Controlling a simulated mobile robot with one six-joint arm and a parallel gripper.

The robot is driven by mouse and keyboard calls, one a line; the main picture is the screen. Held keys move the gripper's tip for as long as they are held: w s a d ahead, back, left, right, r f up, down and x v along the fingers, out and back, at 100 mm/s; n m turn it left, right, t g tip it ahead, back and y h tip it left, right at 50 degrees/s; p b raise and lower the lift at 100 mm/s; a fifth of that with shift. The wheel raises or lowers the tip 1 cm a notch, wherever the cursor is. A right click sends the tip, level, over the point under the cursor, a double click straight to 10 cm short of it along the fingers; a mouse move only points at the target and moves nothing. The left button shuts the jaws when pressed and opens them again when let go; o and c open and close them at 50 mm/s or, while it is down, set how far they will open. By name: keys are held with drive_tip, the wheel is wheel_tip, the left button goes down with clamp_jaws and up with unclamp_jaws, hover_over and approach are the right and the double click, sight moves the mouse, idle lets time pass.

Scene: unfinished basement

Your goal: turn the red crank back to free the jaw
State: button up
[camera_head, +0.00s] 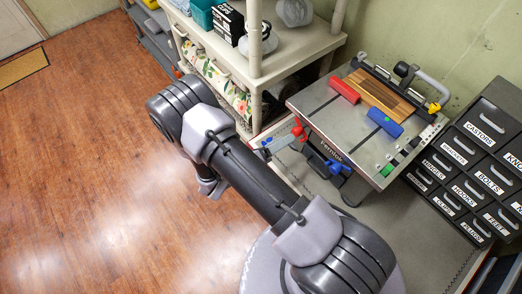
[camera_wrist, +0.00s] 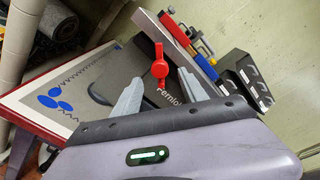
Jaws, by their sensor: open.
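The red crank (camera_wrist: 160,66) is on the front face of the grey work table, left of its lettering, and it also shows in the head view (camera_head: 298,130). In the wrist view my gripper (camera_wrist: 158,80) is open and empty. Its two grey fingers are apart, with the crank's hub seen between and just beyond their tips; I cannot tell whether they touch it. A blue crank (camera_head: 333,167) is on the same front face, to the right. On top, a red block (camera_head: 344,90) and a blue block (camera_head: 385,122) lie by a wooden jaw board (camera_head: 376,97).
Labelled dark drawers (camera_head: 470,170) stand close on the right. A cream shelf unit (camera_head: 258,80) with boxes stands to the left. Blue oval shapes (camera_wrist: 52,97) lie on the bench left of the crank. The wooden floor (camera_head: 80,180) is clear.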

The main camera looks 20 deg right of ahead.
drive_tip(key=v, duration=1.3)
drive_tip(key=shift+p, duration=0.3)
drive_tip(key=shift+r, duration=0.1)
